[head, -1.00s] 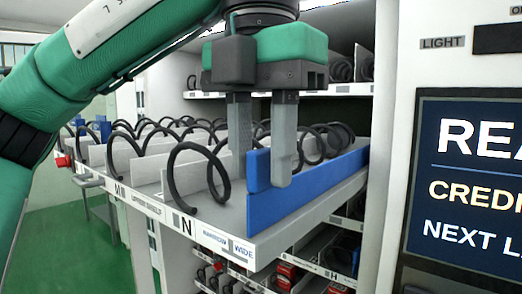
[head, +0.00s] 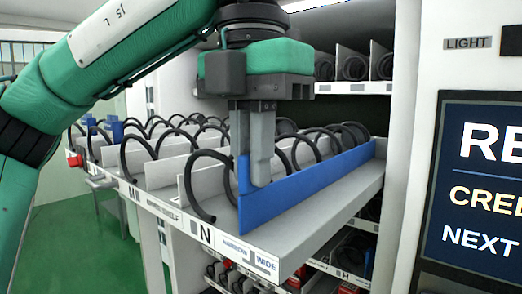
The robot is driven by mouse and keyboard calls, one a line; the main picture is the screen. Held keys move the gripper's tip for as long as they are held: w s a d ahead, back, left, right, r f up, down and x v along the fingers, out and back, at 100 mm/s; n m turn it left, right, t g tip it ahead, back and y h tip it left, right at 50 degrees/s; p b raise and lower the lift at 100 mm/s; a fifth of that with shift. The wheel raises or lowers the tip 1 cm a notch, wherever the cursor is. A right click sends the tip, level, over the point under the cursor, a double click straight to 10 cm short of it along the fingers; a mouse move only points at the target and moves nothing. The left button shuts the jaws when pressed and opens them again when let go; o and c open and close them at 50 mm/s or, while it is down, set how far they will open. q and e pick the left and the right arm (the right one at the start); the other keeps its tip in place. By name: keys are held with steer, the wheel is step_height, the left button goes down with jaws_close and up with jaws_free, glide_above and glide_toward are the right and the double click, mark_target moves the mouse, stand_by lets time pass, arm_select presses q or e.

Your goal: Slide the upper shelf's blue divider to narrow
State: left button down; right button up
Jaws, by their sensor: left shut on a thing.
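The blue divider (head: 310,181) stands upright on the pulled-out upper shelf (head: 320,212), running from its front edge toward the back. My left gripper (head: 250,165) points down and is shut on the divider near its front end, with one grey finger in front of the blue panel and the other mostly behind it. The divider's front end stands above the NARROW label (head: 237,243) on the shelf's front strip. The WIDE label (head: 267,262) is to its right, with bare shelf behind it. My right gripper is not in view.
Black spiral coils (head: 208,180) and grey dividers fill the lanes left of the blue divider. A lower shelf with red items (head: 303,275) is below. A white cabinet panel with a screen (head: 480,190) stands close at right.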

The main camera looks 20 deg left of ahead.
arm_select(q)
steer(key=c, duration=1.6)
jaws_free()
steer(key=shift+a, duration=0.15)
steer(key=shift+o, duration=0.6)
steer(key=shift+w+a, duration=0.1)
steer(key=shift+a, duration=0.15)
steer(key=shift+d, duration=0.3)
steer(key=shift+a+r, duration=0.15)
steer(key=shift+r, duration=0.4)
step_height(320, 180, up, 13)
steer(key=p, duration=0.5)
steer(key=shift+a+f, duration=0.15)
